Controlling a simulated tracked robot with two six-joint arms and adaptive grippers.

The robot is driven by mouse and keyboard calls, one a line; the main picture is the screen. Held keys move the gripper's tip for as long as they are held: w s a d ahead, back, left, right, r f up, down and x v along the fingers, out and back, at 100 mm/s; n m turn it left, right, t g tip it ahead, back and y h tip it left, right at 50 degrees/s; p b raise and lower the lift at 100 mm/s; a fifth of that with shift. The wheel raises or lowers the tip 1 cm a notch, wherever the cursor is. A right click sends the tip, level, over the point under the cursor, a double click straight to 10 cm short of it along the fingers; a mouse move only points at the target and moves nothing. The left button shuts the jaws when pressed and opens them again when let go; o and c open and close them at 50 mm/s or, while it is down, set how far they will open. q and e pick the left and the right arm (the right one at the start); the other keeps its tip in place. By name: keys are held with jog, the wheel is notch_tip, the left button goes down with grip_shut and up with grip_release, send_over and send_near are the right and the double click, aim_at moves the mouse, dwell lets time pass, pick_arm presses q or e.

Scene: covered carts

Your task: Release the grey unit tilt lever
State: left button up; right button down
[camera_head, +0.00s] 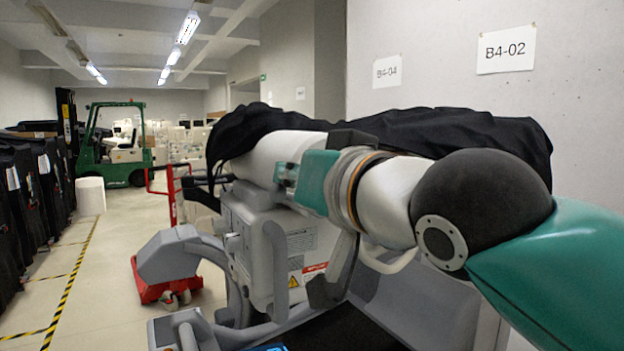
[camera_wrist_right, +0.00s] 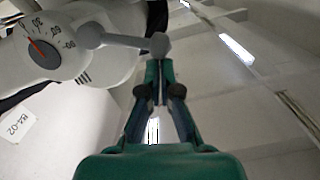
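The grey unit (camera_head: 270,235) is a large grey-white machine partly under a black cover. The tilt lever (camera_wrist_right: 115,40) is a grey bar in the right wrist view, running from a round housing with a dial to a blocky end. My right gripper (camera_wrist_right: 160,68) has its teal fingers close together at that end, with the tips against it and a thin gap between the fingers. In the head view my right gripper (camera_head: 286,174) points left beside the unit's white upper part, and the lever is hidden there. My left gripper is not in view.
The black cover (camera_head: 450,130) drapes over the unit's top. A red base (camera_head: 160,285) and red cart frame (camera_head: 172,190) stand to the left. Covered carts (camera_head: 30,185) line the left side, and a green forklift (camera_head: 120,145) stands farther back.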

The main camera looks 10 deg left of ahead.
jog(key=shift+s+a+f+n+b, duration=0.25)
jog(key=shift+f+n+b, duration=0.25)
jog(key=shift+n, duration=0.3)
jog(key=shift+a+f, duration=0.1)
jog(key=shift+f, duration=0.05)
jog(key=s+d+r, duration=0.5)
jog(key=s+d, duration=0.2)
jog(key=s, duration=0.1)
dwell(0.4)
jog(key=shift+s, duration=0.1)
